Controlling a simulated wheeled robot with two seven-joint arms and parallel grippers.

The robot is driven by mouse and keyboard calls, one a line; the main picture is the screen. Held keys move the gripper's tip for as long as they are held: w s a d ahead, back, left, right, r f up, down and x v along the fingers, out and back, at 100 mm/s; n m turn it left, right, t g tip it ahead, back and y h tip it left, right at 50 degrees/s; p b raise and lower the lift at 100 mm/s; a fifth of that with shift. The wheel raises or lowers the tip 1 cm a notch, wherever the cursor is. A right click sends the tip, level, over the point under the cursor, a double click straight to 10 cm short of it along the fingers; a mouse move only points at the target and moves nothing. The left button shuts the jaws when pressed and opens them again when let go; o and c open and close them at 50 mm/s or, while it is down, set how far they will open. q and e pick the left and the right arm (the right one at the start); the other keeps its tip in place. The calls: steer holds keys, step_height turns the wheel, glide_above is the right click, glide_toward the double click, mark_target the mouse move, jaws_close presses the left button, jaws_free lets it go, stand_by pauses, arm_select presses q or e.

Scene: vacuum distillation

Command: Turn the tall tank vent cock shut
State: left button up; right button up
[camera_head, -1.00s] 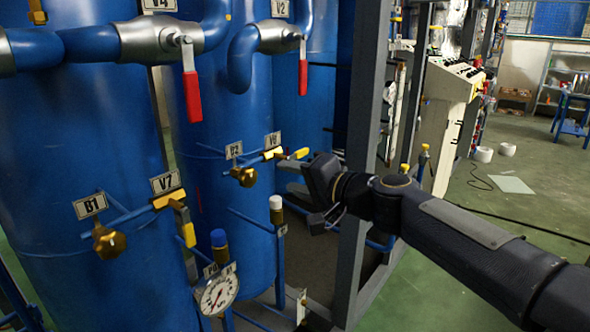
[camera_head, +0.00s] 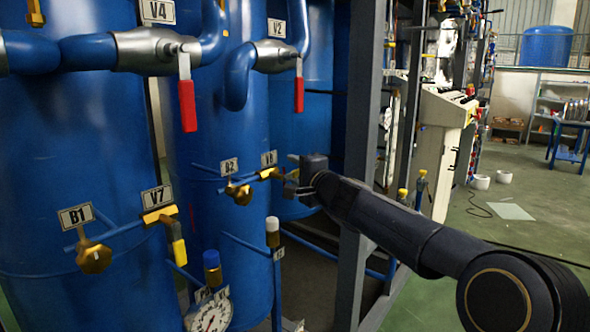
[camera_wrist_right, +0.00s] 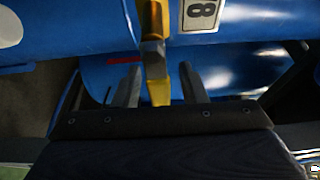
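The yellow-handled cock (camera_head: 268,174) with the V8 label (camera_head: 269,158) sits on a thin pipe at the middle blue tank (camera_head: 215,130). My right gripper (camera_head: 291,180) is at the right end of this cock and hides its lever there. In the right wrist view, the two grey fingers (camera_wrist_right: 160,88) stand apart, with the yellow lever (camera_wrist_right: 158,92) between them. A gap shows beside the lever, and I cannot tell whether either finger touches it. The label (camera_wrist_right: 203,14) shows above. My left gripper is not in view.
The brass B2 valve (camera_head: 239,193) is close left of the cock. The V7 cock (camera_head: 158,214) and B1 valve (camera_head: 93,256) are on the left tank. A grey frame post (camera_head: 357,150) stands just behind my right arm. Red-handled valves (camera_head: 299,92) hang above.

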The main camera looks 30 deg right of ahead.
steer(key=shift+c, duration=0.2)
jaws_close()
stand_by(0.3)
steer(key=shift+f+m+g+p, duration=0.25)
steer(key=shift+m+p, duration=0.35)
steer(key=shift+p, duration=0.3)
steer(key=s+a+f+m+g+y+p, duration=0.2)
steer(key=a+f+m+g+y+p, duration=0.3)
steer(key=m+p, duration=0.7)
steer(key=shift+s+a+f+p, duration=0.15)
steer(key=shift+a+f+p, duration=0.1)
steer(key=shift+p, duration=3.6)
